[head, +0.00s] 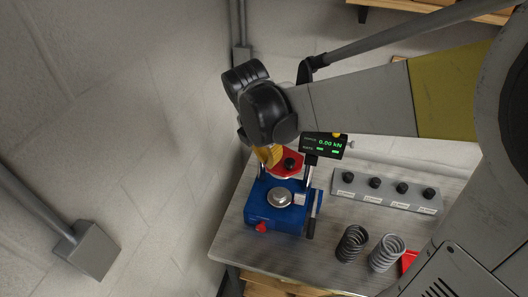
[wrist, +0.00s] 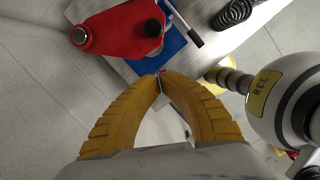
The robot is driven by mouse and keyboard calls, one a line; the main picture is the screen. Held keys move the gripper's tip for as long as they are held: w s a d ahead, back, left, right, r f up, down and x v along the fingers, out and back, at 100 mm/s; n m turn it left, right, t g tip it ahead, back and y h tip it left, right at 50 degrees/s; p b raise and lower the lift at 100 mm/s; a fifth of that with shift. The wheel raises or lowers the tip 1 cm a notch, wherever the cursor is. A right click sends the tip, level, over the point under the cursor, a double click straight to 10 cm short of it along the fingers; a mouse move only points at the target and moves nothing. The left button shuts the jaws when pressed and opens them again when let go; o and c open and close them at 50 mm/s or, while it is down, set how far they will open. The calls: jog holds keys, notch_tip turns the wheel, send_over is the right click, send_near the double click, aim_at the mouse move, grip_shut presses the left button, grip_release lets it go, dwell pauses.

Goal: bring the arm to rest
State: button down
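My gripper (wrist: 160,76) has two ribbed yellow fingers whose tips meet, with nothing clearly held between them. In the head view my gripper (head: 268,156) hangs below the black wrist joint, partly hidden by it, in front of the upper part of the blue and red press (head: 262,212). In the wrist view the press's red upper part (wrist: 98,32) and blue base (wrist: 172,50) lie beyond the fingertips. I cannot tell the exact gap between the fingers and the press, but no contact shows.
The press stands on a grey table (head: 320,252) with its display (head: 325,144) reading 0.00 kN. A dark spring (head: 351,243), a lighter spring (head: 386,252), a partly hidden red item (head: 408,262) and a rack with several black knobs (head: 386,192) are to its right. Walls are close behind.

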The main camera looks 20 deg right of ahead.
jog(key=s+f+m+t+y+b, duration=0.1)
jog(key=s+f+m+t+b, duration=0.2)
jog(key=s+f+m+b, duration=0.2)
jog(key=s+d+f+m+t+y+b, duration=0.1)
jog(key=s+f+m+t+b, duration=0.2)
jog(key=f+m+b, duration=0.9)
jog(key=s+m+b, duration=0.3)
jog(key=m+b, duration=0.2)
jog(key=m, duration=0.1)
jog(key=shift+f+y+b, duration=0.15)
jog(key=shift+y+b, duration=0.15)
jog(key=shift+b, duration=0.1)
dwell(0.4)
